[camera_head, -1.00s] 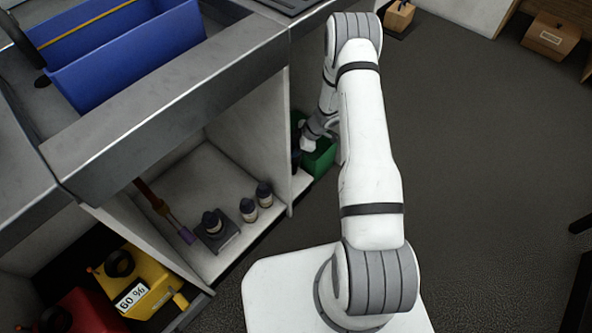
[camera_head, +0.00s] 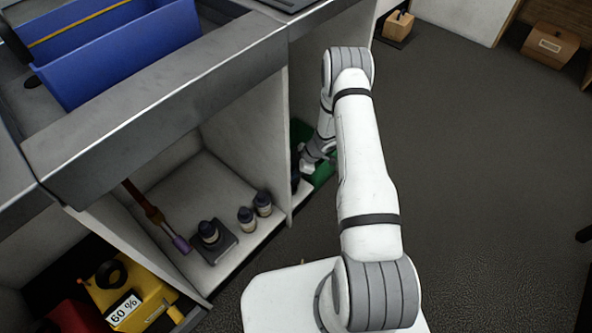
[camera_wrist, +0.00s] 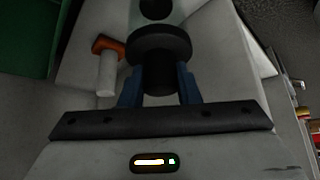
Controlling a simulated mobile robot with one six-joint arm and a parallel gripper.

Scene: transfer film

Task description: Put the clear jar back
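In the wrist view, my gripper (camera_wrist: 161,70) has its two blue fingers against both sides of a dark, round, flanged top. A pale, greenish, see-through body (camera_wrist: 146,17) shows beyond this top and looks like the clear jar; the frame's upper edge cuts it off. Whether the jar touches a surface cannot be told. In the head view, my gripper reaches low beside the bench, near a green container (camera_head: 323,172). There the fingers and jar are too small and hidden to make out.
Dark-capped bottles (camera_head: 247,218) stand in the open bench compartment, one on a dark square base. A yellow can (camera_head: 135,297) sits at lower left. A blue bin (camera_head: 125,60) is on the bench top. An orange-topped item (camera_wrist: 107,65) lies left of my fingers.

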